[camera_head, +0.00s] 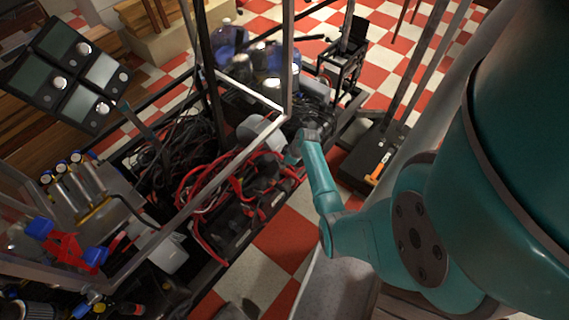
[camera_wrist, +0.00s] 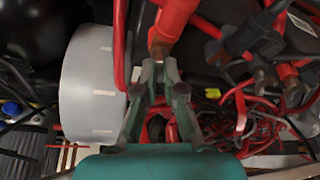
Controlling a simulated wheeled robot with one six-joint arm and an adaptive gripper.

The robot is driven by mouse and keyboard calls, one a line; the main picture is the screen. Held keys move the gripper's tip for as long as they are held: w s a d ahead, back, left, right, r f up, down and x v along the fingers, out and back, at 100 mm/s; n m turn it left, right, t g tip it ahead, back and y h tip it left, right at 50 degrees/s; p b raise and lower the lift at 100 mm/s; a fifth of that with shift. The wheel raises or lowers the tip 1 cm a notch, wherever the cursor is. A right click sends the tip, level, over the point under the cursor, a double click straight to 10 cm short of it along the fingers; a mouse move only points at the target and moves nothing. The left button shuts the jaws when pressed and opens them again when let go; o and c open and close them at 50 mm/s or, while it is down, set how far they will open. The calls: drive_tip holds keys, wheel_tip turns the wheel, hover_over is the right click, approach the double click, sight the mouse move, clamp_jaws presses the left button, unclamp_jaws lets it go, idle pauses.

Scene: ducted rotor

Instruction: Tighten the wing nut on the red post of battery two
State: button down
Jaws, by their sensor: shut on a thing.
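My gripper (camera_wrist: 159,72) reaches up from the bottom of the wrist view, its two fingertips close together on a small metal piece, which I take to be the wing nut (camera_wrist: 159,54). The nut is mostly hidden between the fingertips. A red cable end with a thick red sleeve (camera_wrist: 172,20) comes down to a brownish lug right beyond the tips. The post under the nut is hidden. In the head view, my gripper (camera_head: 294,151) is at the right side of the cable-filled frame, small and partly hidden by my wrist. No battery number is readable.
A grey-white cylinder (camera_wrist: 88,85) stands close left of my gripper. More red and black cables with lugs (camera_wrist: 262,75) crowd the right. In the head view, a metal frame post (camera_head: 287,60) rises just behind my gripper. Checkered floor (camera_head: 285,238) is open in front.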

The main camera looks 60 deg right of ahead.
drive_tip(key=m, duration=0.2)
drive_tip(key=m+h, duration=0.1)
drive_tip(key=m, duration=0.1)
drive_tip(key=m+h, duration=0.1)
drive_tip(key=m, duration=0.1)
drive_tip(key=shift+w+a, duration=0.1)
drive_tip(key=shift+a, duration=0.2)
drive_tip(key=m+h, duration=0.1)
drive_tip(key=m, duration=0.2)
drive_tip(key=m+g+h, duration=0.1)
drive_tip(key=m, duration=0.1)
drive_tip(key=shift+w+a+m+g, duration=0.1)
drive_tip(key=shift+w+m+g, duration=0.05)
drive_tip(key=shift+m+g, duration=0.2)
drive_tip(key=m, duration=0.2)
drive_tip(key=m+g, duration=0.1)
drive_tip(key=m, duration=0.1)
drive_tip(key=shift+w+m+g+h, duration=0.2)
drive_tip(key=shift+m+g+h, duration=0.05)
drive_tip(key=shift+m+h, duration=0.15)
drive_tip(key=m+g, duration=0.2)
drive_tip(key=m, duration=0.3)
drive_tip(key=shift+w, duration=0.15)
drive_tip(key=shift+r+m, duration=0.1)
drive_tip(key=shift+m, duration=0.15)
drive_tip(key=c, duration=1.3)
unclamp_jaws()
